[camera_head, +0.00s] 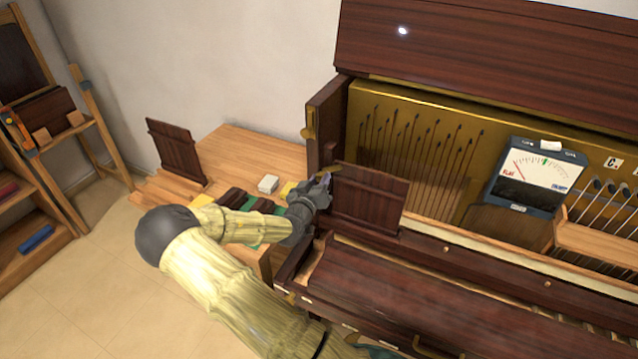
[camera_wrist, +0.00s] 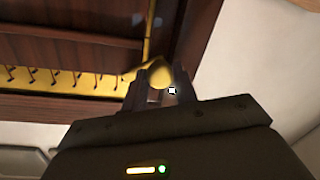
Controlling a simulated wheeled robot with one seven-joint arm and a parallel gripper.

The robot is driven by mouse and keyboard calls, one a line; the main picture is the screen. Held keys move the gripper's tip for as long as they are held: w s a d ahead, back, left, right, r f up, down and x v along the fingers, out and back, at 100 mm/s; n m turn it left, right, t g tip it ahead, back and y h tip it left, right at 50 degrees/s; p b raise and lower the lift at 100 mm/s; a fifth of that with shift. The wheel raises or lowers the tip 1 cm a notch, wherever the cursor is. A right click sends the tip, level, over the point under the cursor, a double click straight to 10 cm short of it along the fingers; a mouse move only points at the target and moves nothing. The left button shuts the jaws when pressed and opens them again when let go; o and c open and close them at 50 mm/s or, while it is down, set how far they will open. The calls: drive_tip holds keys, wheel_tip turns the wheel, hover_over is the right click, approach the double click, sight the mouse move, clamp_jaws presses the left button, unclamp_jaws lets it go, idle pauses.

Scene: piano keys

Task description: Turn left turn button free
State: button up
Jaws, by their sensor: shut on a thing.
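The left turn button is a small brass piece (camera_head: 331,170) at the left side of the open upright piano, near the top left of a dark wooden panel (camera_head: 368,198). In the wrist view its rounded brass end (camera_wrist: 160,75) sits between my fingertips. My gripper (camera_head: 325,181) reaches in from the left and is shut on this button; it also shows in the wrist view (camera_wrist: 157,90). My fingers hide part of the button, and its exact angle is hard to tell.
Another brass fitting (camera_head: 308,122) is on the piano's left side wall. A meter (camera_head: 540,175) stands inside the case at right. A wooden side table (camera_head: 250,150) with a standing dark panel (camera_head: 177,152) and small blocks is at left. The closed key cover (camera_head: 410,290) lies in front.

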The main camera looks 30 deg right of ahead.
drive_tip(key=n, duration=0.3)
drive_tip(key=n+g+b, duration=0.1)
drive_tip(key=n, duration=0.2)
drive_tip(key=shift+w+a, duration=0.2)
drive_tip(key=n, duration=0.4)
drive_tip(key=shift+g+h+b, duration=0.3)
drive_tip(key=shift+g+b, duration=0.1)
drive_tip(key=o, duration=1)
drive_tip(key=shift+c, duration=0.2)
drive_tip(key=shift+s, duration=0.1)
drive_tip(key=b+v, duration=0.2)
drive_tip(key=v, duration=1.5)
drive_tip(key=shift+b, duration=0.3)
drive_tip(key=shift+a, duration=0.1)
